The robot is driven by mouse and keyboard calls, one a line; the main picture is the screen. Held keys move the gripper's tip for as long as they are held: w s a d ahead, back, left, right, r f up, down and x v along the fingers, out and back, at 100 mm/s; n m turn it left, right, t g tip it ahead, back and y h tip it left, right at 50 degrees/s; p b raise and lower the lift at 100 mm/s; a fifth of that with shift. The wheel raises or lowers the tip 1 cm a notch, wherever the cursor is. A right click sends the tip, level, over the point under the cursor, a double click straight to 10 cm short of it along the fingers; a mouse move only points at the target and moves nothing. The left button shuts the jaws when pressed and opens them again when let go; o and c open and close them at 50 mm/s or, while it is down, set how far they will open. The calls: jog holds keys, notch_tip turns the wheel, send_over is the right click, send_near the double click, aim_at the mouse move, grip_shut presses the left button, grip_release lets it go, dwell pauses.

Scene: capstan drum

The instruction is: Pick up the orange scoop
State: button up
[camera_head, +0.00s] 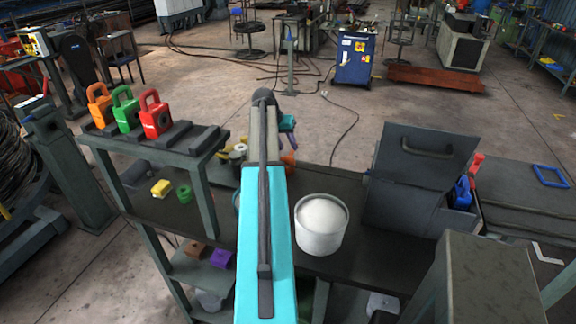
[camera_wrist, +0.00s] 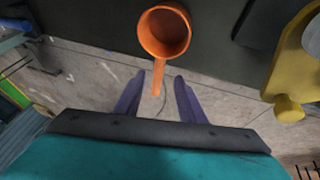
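The orange scoop (camera_wrist: 164,32) is at the top centre of the wrist view, its round bowl facing the camera. Its handle points down the picture, and the handle's end appears between the two purple fingers of my gripper (camera_wrist: 158,78). The fingers are apart, with a gap on each side of the handle. I cannot tell whether the handle is at finger depth. In the head view my arm hides most of this spot; a bit of orange (camera_head: 289,160) shows just right of the arm, likely the scoop.
A white tub of pale powder (camera_head: 321,222) stands on the dark bench right of my arm. A dark box with a raised lid (camera_head: 413,158) is farther right. Orange, green and red padlocks (camera_head: 126,108) stand on a left shelf. A yellow object (camera_wrist: 290,70) is right in the wrist view.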

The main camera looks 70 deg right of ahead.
aim_at(291, 152)
jog(key=shift+p+x, duration=0.75)
jog(key=shift+x, duration=1.35)
jog(key=shift+s, duration=0.15)
grip_shut()
